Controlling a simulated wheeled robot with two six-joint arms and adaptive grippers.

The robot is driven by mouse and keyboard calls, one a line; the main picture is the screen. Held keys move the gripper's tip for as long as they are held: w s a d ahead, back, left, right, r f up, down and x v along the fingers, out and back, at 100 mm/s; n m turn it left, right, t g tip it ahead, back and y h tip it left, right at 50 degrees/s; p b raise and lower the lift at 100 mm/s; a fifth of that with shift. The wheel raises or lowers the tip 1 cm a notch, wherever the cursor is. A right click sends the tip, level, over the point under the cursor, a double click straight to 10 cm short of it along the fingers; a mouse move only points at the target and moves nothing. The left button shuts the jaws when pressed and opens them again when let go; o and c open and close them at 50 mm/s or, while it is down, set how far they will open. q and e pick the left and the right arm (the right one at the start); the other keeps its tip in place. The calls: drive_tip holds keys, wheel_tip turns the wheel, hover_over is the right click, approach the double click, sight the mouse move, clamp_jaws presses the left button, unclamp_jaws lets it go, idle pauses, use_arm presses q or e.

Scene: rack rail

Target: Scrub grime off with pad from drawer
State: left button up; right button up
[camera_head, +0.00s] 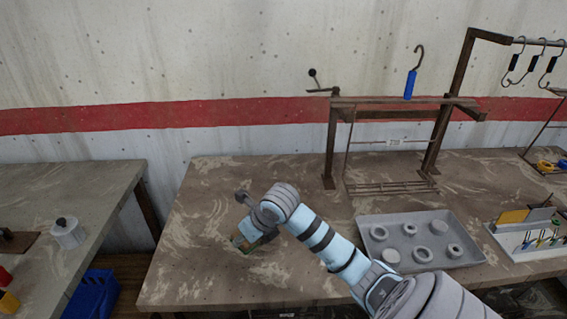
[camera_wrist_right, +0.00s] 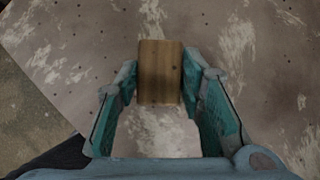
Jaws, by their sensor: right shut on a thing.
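My right gripper (camera_head: 247,239) is low over the left part of the brown worktop (camera_head: 215,190). In the right wrist view the gripper (camera_wrist_right: 162,90) is shut on a brown, wood-like block (camera_wrist_right: 160,72), which may be the pad. In the head view the arm hides most of this block. I cannot tell whether it touches the worktop. Pale streaks and patches mark the worktop; I cannot tell which of them, if any, is the grime. No drawer can be made out. My left gripper is not in view.
A grey tray (camera_head: 480,262) with several ring-shaped parts lies right of my arm. A rusty metal rack (camera_head: 330,150) with a blue-handled hook (camera_head: 410,84) stands behind. A white tool holder (camera_head: 530,247) is at the right. A separate bench (camera_head: 60,185) and blue crate (camera_head: 92,296) are at the left.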

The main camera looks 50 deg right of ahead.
drive_tip(key=shift+w+a+r+p, duration=0.1)
drive_tip(key=shift+w+r+p, duration=0.05)
drive_tip(key=shift+r+p, duration=1.35)
drive_tip(key=shift+r+b, duration=0.25)
drive_tip(key=shift+b, duration=0.05)
